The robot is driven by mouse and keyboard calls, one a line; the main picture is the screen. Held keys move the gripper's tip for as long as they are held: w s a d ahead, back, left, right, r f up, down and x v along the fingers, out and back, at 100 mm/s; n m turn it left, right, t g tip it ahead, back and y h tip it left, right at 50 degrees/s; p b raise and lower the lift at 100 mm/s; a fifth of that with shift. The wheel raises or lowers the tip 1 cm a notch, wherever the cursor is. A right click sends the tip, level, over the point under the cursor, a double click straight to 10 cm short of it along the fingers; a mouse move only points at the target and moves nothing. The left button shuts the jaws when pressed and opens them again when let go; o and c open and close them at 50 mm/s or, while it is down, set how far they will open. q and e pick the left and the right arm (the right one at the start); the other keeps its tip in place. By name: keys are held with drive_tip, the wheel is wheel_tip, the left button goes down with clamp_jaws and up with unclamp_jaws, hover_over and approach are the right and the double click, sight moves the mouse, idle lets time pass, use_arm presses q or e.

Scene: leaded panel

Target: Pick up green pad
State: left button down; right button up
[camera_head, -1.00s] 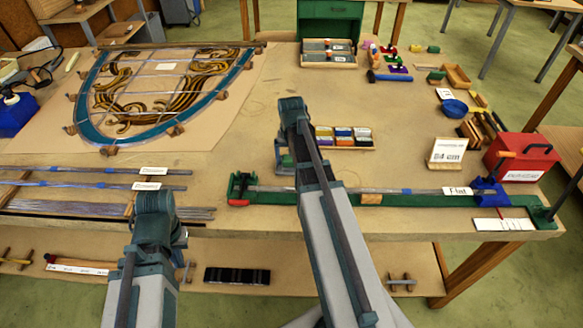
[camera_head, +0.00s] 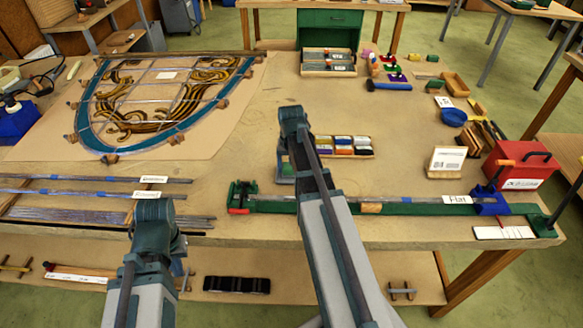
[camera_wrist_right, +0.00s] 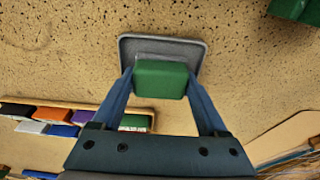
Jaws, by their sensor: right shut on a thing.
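A green pad (camera_wrist_right: 160,79) shows in the right wrist view between the two fingers of my right gripper (camera_wrist_right: 161,82). The fingers press against its sides. A grey square plate (camera_wrist_right: 190,48) lies just beyond and partly under it; I cannot tell whether the pad touches the plate. In the head view my right gripper (camera_head: 286,168) is low over the table, left of the pad tray (camera_head: 374,154), and my arm hides most of it. My left gripper (camera_head: 180,266) is at the table's front edge, and its jaws are not clear.
The tray of coloured pads also shows in the right wrist view (camera_wrist_right: 92,106). A green rail (camera_head: 410,209) runs along the front right, with a red box (camera_head: 520,165) behind its end. A leaded panel (camera_head: 165,75) lies at the left.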

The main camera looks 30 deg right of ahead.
wheel_tip(320, 180, up, 10)
drive_tip(key=p, duration=0.9)
drive_tip(key=shift+f, duration=0.1)
drive_tip(key=o, duration=0.7)
drive_tip(key=shift+c, duration=0.2)
drive_tip(key=c, duration=0.5)
drive_tip(key=shift+s, duration=0.1)
